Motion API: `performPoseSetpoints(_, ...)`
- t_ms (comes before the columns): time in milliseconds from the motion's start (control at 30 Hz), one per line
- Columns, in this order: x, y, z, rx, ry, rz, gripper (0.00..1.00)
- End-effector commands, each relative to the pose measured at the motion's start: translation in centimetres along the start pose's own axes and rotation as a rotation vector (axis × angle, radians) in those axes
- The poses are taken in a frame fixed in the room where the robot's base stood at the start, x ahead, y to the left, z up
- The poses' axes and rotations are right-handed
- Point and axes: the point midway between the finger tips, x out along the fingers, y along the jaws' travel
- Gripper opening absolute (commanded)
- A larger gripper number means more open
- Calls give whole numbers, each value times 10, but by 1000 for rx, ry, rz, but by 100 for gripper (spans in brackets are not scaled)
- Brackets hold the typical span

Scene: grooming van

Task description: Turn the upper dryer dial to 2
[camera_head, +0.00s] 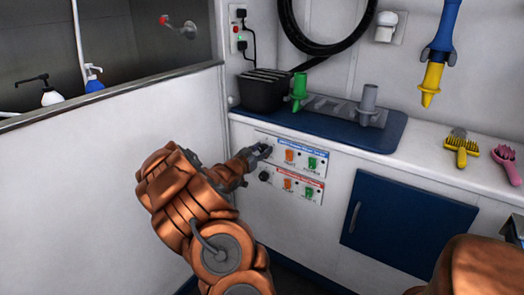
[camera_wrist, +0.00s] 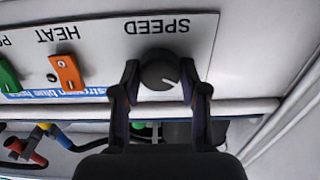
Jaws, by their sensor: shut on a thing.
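The upper dryer dial (camera_wrist: 161,70) is a round dark knob with a pale pointer line, under the word SPEED, which appears upside down in the wrist view. My gripper (camera_wrist: 160,80) has a finger on each side of the dial and is shut on it. In the head view my gripper (camera_head: 258,154) reaches the left end of the upper dryer panel (camera_head: 299,146) and largely hides the dial. The numbers around the dial are not readable. The lower dial (camera_head: 265,176) sits below on the second panel (camera_head: 301,199), clear of my gripper.
An orange HEAT switch (camera_wrist: 67,73) and a green switch (camera_wrist: 8,76) sit beside the dial. Above the panels, a counter with a blue mat (camera_head: 330,130) holds a black box (camera_head: 264,92) and nozzles. A blue cabinet door (camera_head: 405,222) is to the right.

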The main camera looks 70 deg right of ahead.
Motion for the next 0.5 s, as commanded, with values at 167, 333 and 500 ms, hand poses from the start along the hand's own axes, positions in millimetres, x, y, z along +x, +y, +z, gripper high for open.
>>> performPoseSetpoints(167,-2,0,2,17,-4,1,8)
performPoseSetpoints(333,-3,0,3,59,-9,1,8)
performPoseSetpoints(500,-3,0,3,119,-7,2,8)
